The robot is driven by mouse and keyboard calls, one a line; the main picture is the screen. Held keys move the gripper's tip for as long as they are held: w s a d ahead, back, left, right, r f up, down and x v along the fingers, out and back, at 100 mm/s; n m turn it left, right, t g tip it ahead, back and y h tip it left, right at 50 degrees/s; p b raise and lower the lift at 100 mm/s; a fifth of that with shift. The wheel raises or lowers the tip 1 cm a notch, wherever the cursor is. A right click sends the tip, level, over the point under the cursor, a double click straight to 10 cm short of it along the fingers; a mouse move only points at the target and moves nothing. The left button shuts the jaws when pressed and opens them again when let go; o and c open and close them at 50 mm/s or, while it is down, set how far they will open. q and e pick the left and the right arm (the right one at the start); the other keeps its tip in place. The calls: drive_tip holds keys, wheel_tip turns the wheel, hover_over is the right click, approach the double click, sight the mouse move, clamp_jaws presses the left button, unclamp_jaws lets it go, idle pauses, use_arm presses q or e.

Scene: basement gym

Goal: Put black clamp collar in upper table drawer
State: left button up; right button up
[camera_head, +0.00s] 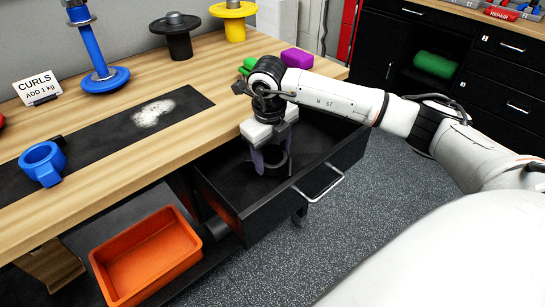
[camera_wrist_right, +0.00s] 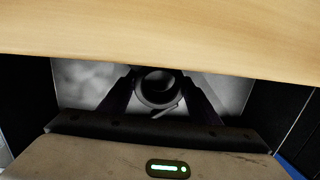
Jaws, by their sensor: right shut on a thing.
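The black clamp collar (camera_head: 284,161) is held between the fingers of my right gripper (camera_head: 270,165), inside the opened upper table drawer (camera_head: 345,158). In the right wrist view the collar (camera_wrist_right: 142,90) shows as a dark ring between the two fingers (camera_wrist_right: 160,104). The fingers point down past the table edge into the drawer. Whether the collar touches the drawer floor I cannot tell. The drawer is black, pulled out, with a silver handle (camera_head: 321,184) on its front. My left gripper is not in view.
The wooden table top (camera_head: 205,68) overhangs the drawer's rear. On it are a blue collar (camera_head: 42,163), a black mat with white powder (camera_head: 153,113), a "CURLS" sign (camera_head: 38,90), and a purple block (camera_head: 297,58). An orange bin (camera_head: 145,258) sits below, left of the drawer.

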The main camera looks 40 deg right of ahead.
drive_tip(key=shift+w+d+r+g+y, duration=0.15)
drive_tip(key=shift+w+d+g+y, duration=0.05)
drive_tip(key=shift+g+y, duration=0.45)
drive_tip(key=shift+f, duration=0.85)
drive_tip(key=shift+f, duration=0.1)
drive_tip(key=o, duration=1.3)
wheel_tip(320, 180, up, 12)
drive_tip(key=shift+r+p, duration=0.1)
drive_tip(key=shift+p, duration=0.2)
